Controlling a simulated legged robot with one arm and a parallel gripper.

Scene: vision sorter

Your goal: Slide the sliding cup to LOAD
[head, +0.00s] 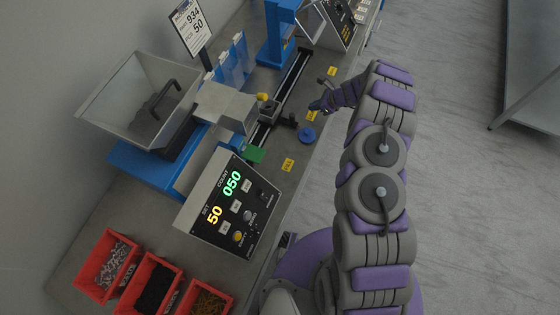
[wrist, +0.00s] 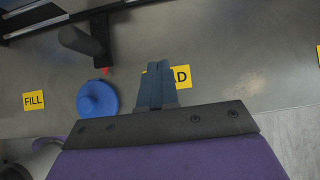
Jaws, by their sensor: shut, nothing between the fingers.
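A black carriage with a dark handle (head: 288,121), probably the sliding cup, sits on the rail (head: 290,85). The handle also shows in the wrist view (wrist: 92,42), with a small red tip beside it. It stands between the FILL label (wrist: 33,100) and the LOAD label (wrist: 181,77), left of my gripper in that view. My gripper (head: 316,105) is shut and empty over the LOAD label, apart from the handle. Its shut fingers (wrist: 158,75) cover part of the LOAD label. The cup's inside cannot be made out.
A round blue knob-like piece (wrist: 97,98) is on the bench beside the handle, left of my fingers. A hopper (head: 140,100), a display panel (head: 228,205) reading 50 and 050, and red bins (head: 150,290) stand to the left. Another yellow label (head: 332,71) lies farther along.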

